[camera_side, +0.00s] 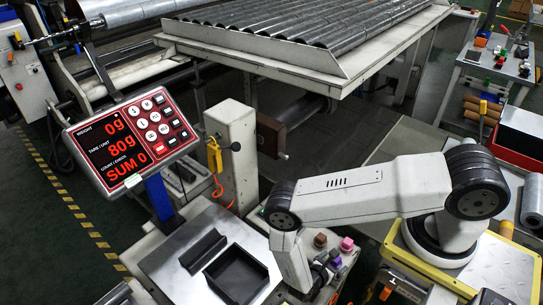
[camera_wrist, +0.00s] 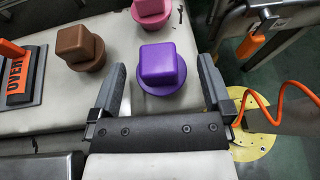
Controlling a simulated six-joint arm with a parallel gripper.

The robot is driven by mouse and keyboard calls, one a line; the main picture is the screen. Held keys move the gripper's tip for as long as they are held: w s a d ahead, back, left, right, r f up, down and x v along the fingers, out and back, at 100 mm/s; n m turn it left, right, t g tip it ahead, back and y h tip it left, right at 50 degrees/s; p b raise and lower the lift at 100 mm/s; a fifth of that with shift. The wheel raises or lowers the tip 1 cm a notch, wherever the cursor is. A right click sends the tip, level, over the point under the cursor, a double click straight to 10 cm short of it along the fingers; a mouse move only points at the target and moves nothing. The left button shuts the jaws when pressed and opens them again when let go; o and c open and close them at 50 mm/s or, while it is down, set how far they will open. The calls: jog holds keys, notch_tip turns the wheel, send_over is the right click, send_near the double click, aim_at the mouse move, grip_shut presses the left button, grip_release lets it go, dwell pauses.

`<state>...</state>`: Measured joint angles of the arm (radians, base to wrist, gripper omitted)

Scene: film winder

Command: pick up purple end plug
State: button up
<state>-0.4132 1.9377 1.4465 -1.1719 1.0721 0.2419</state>
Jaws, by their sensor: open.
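The purple end plug (camera_wrist: 161,70) has a square block on a round base and stands on a pale surface in the wrist view. My gripper (camera_wrist: 162,62) is open, with one finger to the left and one to the right of the plug. There is a gap between the plug and each finger, and I cannot tell whether the fingertips are down at its height. In the side view my gripper (camera_side: 326,272) is low at the plugs, and a bit of the purple plug (camera_side: 336,261) shows beside it.
A brown plug (camera_wrist: 80,47) stands left of the purple one, and a pink plug (camera_wrist: 152,12) stands behind it. An orange-and-black sign (camera_wrist: 17,75) is at far left. An orange coiled cord (camera_wrist: 262,105) hangs at right. A black tray (camera_side: 237,275) sits on the scale plate.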

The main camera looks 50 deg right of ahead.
jog(key=shift+s+d+f, duration=0.1)
jog(key=shift+d+f, duration=0.1)
jog(key=shift+d, duration=0.25)
jog(key=c, duration=1.2)
jog(key=shift+o, duration=0.2)
jog(key=shift+r, duration=0.2)
jog(key=shift+r, duration=0.7)
jog(key=s+a+r, duration=0.3)
jog(key=s+r, duration=0.8)
jog(key=s, duration=0.2)
jog(key=shift+s+a, duration=0.25)
jog(key=shift+r, duration=0.1)
